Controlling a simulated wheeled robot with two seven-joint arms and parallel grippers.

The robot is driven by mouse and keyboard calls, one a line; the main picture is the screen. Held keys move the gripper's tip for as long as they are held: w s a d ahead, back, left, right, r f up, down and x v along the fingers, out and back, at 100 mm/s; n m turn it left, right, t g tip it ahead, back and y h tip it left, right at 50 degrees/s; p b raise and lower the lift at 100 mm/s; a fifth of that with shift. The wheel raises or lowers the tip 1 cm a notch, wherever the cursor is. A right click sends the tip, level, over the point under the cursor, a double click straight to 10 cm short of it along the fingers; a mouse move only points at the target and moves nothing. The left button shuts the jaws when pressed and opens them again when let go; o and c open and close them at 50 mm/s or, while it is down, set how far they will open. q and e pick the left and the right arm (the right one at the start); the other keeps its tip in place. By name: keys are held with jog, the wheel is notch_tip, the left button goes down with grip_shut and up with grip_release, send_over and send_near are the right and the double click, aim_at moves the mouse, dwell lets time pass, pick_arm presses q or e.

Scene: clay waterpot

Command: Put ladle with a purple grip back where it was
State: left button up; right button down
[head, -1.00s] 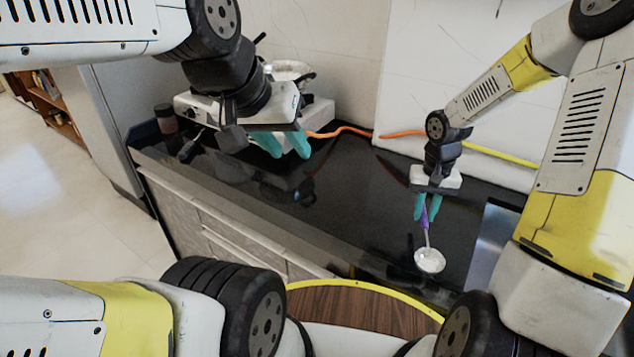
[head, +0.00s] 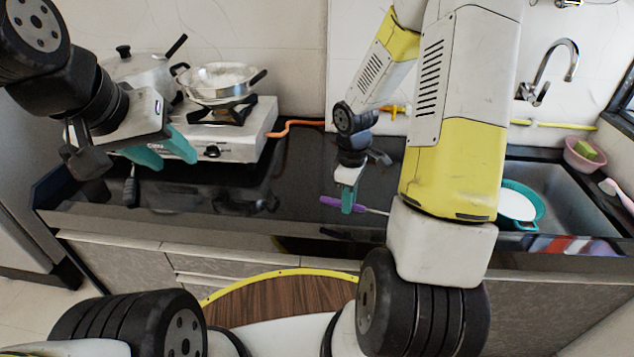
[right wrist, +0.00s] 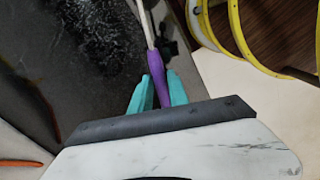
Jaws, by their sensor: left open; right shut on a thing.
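The ladle with a purple grip (head: 331,202) is held by my right gripper (head: 348,206) above the dark counter. Its purple grip lies roughly level in the head view, and its thin shaft runs right until my right arm hides the rest. In the right wrist view the purple grip (right wrist: 157,77) sits between the teal fingers (right wrist: 158,92), with the pale shaft running up out of the picture. The bowl of the ladle is out of sight in both current views. My left gripper (head: 167,158) is open and empty, in front of the gas stove.
The dark counter (head: 295,185) between stove and right gripper is largely clear.

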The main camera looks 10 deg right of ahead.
jog(key=d+n, duration=0.1)
jog(key=s+n, duration=0.1)
jog(key=shift+d+f+n, duration=0.15)
jog(key=shift+d+n, duration=0.15)
jog(key=shift+d, duration=0.1)
jog(key=shift+s+n, duration=0.1)
jog(key=shift+n, duration=0.3)
jog(key=shift+w+a, duration=0.2)
jog(key=shift+a, duration=0.05)
send_over(314, 199)
jog(key=shift+s+f, duration=0.15)
jog(key=shift+f, duration=2.3)
jog(key=shift+f, duration=0.15)
jog(key=c, duration=1.3)
grip_release()
jog(key=shift+o, duration=0.2)
